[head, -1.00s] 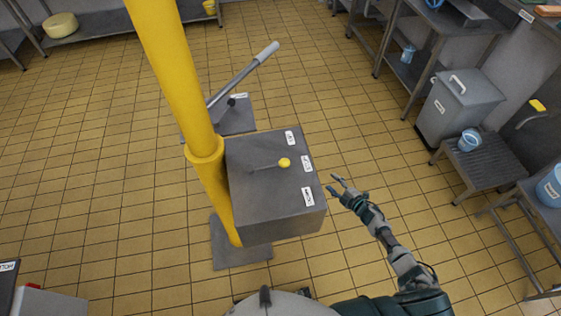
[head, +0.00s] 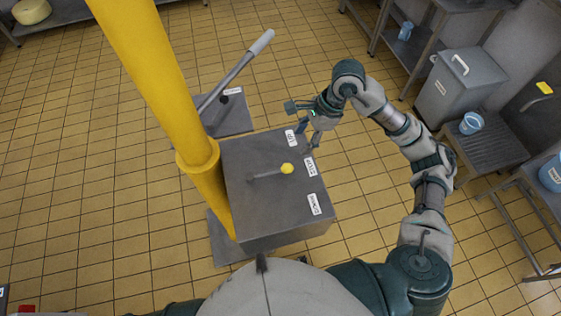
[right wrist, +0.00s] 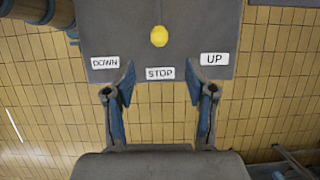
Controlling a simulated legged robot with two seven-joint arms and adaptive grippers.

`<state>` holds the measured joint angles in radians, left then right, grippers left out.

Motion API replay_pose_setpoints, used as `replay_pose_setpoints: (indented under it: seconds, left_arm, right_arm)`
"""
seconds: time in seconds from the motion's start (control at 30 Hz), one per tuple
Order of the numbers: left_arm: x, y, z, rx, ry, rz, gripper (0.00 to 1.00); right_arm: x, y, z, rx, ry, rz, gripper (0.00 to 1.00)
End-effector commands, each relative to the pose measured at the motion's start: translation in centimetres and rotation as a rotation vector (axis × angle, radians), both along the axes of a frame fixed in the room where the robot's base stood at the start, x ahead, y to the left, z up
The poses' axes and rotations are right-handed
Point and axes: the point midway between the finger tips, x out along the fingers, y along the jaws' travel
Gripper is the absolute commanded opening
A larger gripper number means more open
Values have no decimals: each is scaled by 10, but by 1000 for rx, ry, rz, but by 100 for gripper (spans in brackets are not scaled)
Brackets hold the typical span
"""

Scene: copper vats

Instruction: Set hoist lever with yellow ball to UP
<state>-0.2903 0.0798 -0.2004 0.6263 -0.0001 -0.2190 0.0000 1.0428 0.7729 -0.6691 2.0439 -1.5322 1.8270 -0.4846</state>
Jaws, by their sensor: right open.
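The hoist lever is a thin rod ending in a yellow ball (head: 287,169) on top of a grey control box (head: 262,205). The ball is in line with the STOP label (head: 311,167). The UP label (head: 290,136) is on the far side and the DOWN label (head: 314,205) on the near side. My right gripper (head: 309,140) is open and empty at the box's far right edge, apart from the ball. In the right wrist view the ball (right wrist: 159,36) is beyond and between the open fingers (right wrist: 160,88). My left gripper is out of view.
A thick yellow post (head: 150,75) rises along the box's left side. A long grey lever with a pale grip (head: 262,42) stands behind it on a floor plate. A grey bin (head: 460,85) and a low stand (head: 490,150) are at the right. Tiled floor lies clear between.

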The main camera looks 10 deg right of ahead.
Motion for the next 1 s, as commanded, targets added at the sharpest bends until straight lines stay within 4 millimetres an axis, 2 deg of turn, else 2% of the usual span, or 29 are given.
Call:
replay_pose_setpoints:
  seconds: [0.1, 0.23, 0.4, 0.6, 0.8, 1.0]
  left_arm:
    - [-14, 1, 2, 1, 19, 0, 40]
    - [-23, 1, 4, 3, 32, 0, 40]
    - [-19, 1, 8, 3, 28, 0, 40]
    - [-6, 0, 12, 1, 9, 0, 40]
    - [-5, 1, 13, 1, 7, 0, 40]
    - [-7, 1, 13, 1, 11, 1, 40]
  right_arm:
    - [0, 10, -24, 2, 9, 0, 56]
    - [1, 23, -53, 5, 11, 0, 56]
    - [1, 40, -90, 5, 11, -1, 56]
    - [2, 54, -125, 6, 9, -3, 56]
    - [2, 60, -144, 6, 8, -2, 56]
    - [2, 61, -147, 6, 7, -3, 56]
